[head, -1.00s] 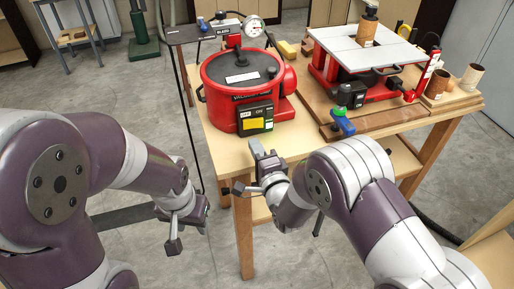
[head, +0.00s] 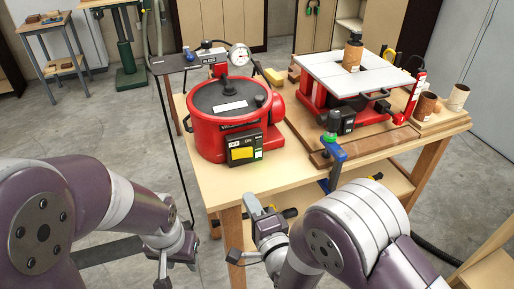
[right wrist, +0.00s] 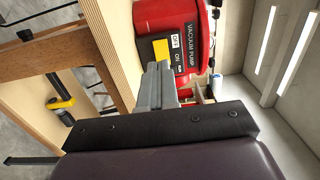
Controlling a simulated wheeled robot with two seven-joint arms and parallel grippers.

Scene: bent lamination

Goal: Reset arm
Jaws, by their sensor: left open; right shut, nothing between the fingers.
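My left gripper (head: 176,268) is open and empty in the head view, low at the left, in front of the table and over the floor. My right gripper (head: 252,204) is shut and empty at the table's front edge, below the red vacuum pump (head: 205,139). In the right wrist view its closed grey fingers (right wrist: 153,70) point toward the pump's control panel (right wrist: 166,47). They overlap the pump in that view, but I cannot tell the exact gap. Nothing is held by either gripper.
The wooden table (head: 290,180) also carries a red stand with a white top plate (head: 365,80) and a wooden cylinder (head: 353,55) on it. A blue-handled clamp (head: 333,150) hangs at the front edge. More cylinders (head: 426,106) stand at the right. Open floor lies left.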

